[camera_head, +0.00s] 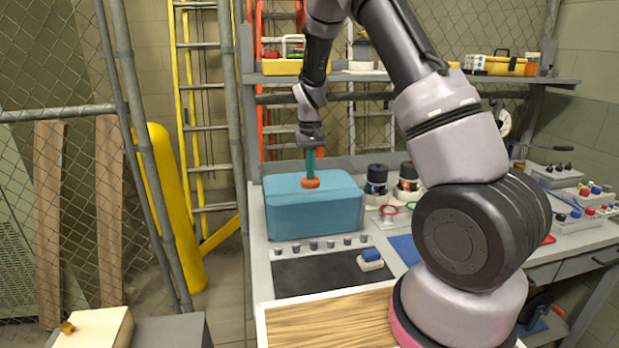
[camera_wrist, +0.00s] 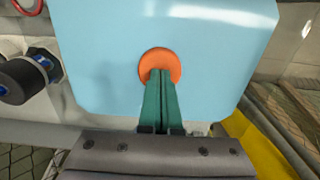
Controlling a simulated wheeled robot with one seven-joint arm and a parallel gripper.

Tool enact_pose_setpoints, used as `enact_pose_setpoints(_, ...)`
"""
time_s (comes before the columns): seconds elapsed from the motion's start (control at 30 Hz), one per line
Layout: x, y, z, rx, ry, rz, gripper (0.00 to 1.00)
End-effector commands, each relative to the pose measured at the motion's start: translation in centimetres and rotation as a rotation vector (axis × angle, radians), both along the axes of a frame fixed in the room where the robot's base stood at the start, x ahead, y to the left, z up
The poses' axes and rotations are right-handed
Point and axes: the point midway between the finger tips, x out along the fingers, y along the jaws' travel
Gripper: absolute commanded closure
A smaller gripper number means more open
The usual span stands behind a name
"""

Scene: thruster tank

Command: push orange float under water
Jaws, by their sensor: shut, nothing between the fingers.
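The orange float (camera_head: 311,183) is a small round disc at the top of the blue water tank (camera_head: 315,213) in the head view. In the wrist view the float (camera_wrist: 158,62) shows as an orange disc against the light blue surface (camera_wrist: 110,60). My gripper (camera_head: 311,174) points down over the float, its green fingers closed together. In the wrist view the fingertips (camera_wrist: 161,74) overlap the float's near part and hide some of it. The fingertips look to be at the float; whether they touch it I cannot tell. The float shows at the surface.
Black-capped jars (camera_head: 376,181) and a red ring (camera_head: 388,210) stand right of the tank. A row of small metal knobs (camera_head: 312,246) and a dark mat (camera_head: 318,272) lie in front. A shelf (camera_head: 400,76) with toolboxes runs behind; a yellow post (camera_head: 175,205) stands left.

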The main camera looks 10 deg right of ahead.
Motion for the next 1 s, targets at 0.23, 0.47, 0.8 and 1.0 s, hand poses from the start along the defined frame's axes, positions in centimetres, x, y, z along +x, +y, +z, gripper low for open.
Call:
enact_pose_setpoints(0.23,0.0,0.0,1.3,0.000,0.000,0.001,1.00)
enact_pose_setpoints(0.47,0.0,0.0,2.4,0.001,-0.001,0.000,1.00)
enact_pose_setpoints(0.8,0.0,0.0,4.2,0.000,-0.002,0.000,1.00)
enact_pose_setpoints(1.0,0.0,0.0,5.1,0.000,0.000,0.001,1.00)
